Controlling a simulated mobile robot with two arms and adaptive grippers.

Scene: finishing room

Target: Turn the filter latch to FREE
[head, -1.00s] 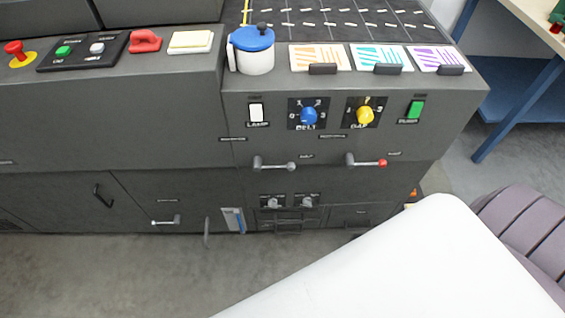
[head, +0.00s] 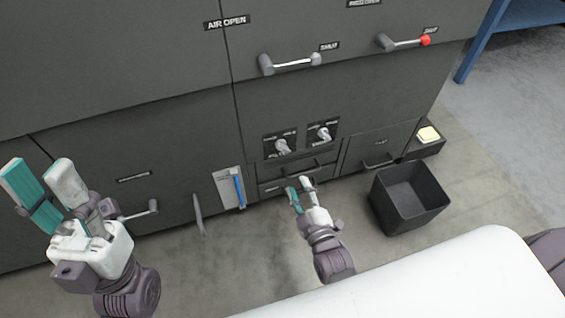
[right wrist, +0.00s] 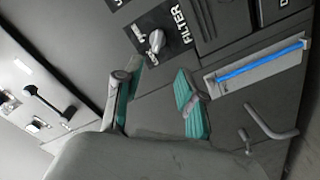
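The filter latch (head: 282,147) is a light grey knob on a black plate, the left of two similar latches low on the dark machine front. In the right wrist view the latch (right wrist: 155,41) sits beside a readable FILTER label (right wrist: 182,22). Its position words are too small or cut off, so I cannot tell its setting. My right gripper (head: 299,189) is open and empty, just below the latch, in front of the drawers; its spread fingers (right wrist: 158,88) also show in the right wrist view. My left gripper (head: 43,180) is open and empty at far left, away from the latch.
The second latch (head: 322,134) is right of the filter latch. A gauge with a blue strip (head: 239,190) is lower left. Lever handles (head: 290,62) stick out above. A black open bin (head: 409,199) stands on the floor at right. A white surface (head: 420,285) fills the front.

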